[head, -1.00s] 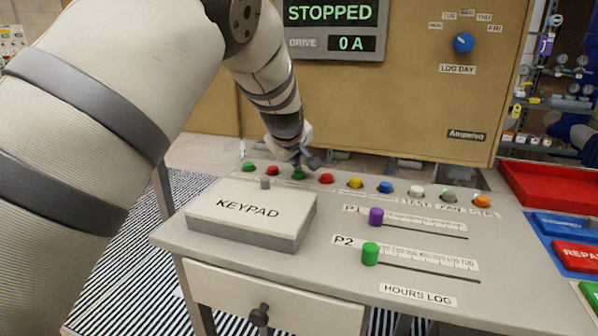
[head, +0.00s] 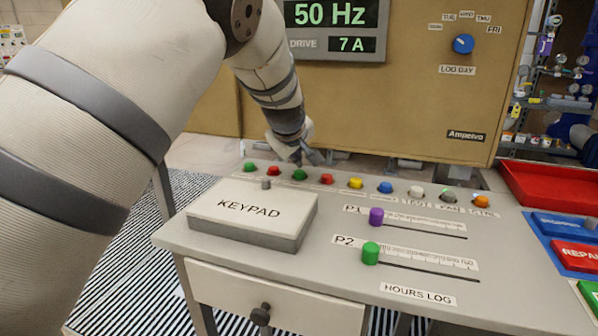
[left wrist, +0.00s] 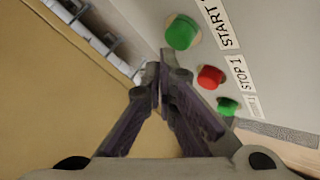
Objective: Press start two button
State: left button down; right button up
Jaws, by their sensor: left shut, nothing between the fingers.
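A row of coloured buttons runs along the back of the console. The second green button (head: 299,175) stands between two red ones. It also shows in the left wrist view (left wrist: 182,33), beside a label reading START whose end is cut off. My left gripper (head: 306,160) is shut and empty, just above and behind this button, with a small gap. In the left wrist view its closed fingertips (left wrist: 158,72) are beside the button. The display (head: 333,27) reads 50 Hz and 7 A. My right gripper is not in view.
A red STOP 1 button (left wrist: 210,77) and the first green button (left wrist: 228,107) are close by. The keypad box (head: 252,212), purple slider (head: 376,216) and green slider (head: 370,253) are on the console's front. A tan cabinet (head: 420,110) rises behind.

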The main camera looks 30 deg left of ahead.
aim_at(296, 172)
pick_arm(q)
jog(key=shift+r, duration=0.25)
jog(key=shift+r, duration=2.45)
jog(key=shift+f, duration=0.1)
